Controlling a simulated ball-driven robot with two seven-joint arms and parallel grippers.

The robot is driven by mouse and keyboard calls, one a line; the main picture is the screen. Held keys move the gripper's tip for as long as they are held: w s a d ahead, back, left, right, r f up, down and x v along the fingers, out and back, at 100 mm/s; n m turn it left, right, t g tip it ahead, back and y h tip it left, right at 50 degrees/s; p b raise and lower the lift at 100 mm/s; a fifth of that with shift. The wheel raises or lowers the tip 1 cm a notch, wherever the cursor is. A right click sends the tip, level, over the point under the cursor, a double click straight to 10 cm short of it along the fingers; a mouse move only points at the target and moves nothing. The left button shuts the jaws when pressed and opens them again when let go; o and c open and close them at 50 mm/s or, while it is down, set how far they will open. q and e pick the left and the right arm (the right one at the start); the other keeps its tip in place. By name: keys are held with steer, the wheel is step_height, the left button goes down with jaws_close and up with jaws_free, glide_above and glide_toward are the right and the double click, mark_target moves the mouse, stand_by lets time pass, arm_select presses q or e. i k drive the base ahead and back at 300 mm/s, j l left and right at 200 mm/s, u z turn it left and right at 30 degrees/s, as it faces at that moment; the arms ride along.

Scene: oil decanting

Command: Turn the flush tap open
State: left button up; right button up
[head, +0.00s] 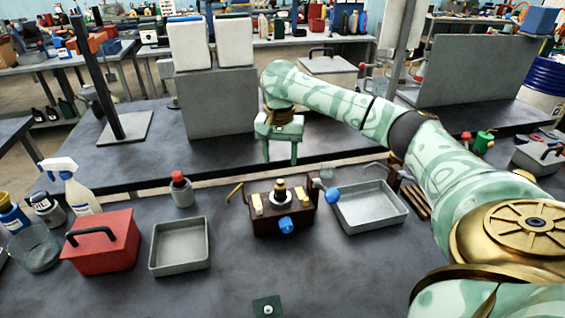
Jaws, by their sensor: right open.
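A dark brown block (268,222) stands on the near bench, with brass fittings and a dark-and-brass cap on top. A blue knob (286,225) is on its front. A second blue knob (333,196) sits at its right, beside a grey tray. I cannot tell which blue knob is the flush tap. My right arm reaches in from the right. Its gripper (280,155) is open and empty, fingers pointing down, above and behind the brown block and apart from both knobs.
A grey tray (370,225) stands right of the block and another tray (153,262) left of it. A red toolbox (112,250), a spray bottle (80,195) and a red-capped bottle (182,193) stand at the left.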

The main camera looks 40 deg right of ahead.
mark_target(286, 226)
steer(key=k+j, duration=0.55)
steer(key=j, duration=0.2)
steer(key=k+j, duration=0.6)
steer(key=j, duration=0.1)
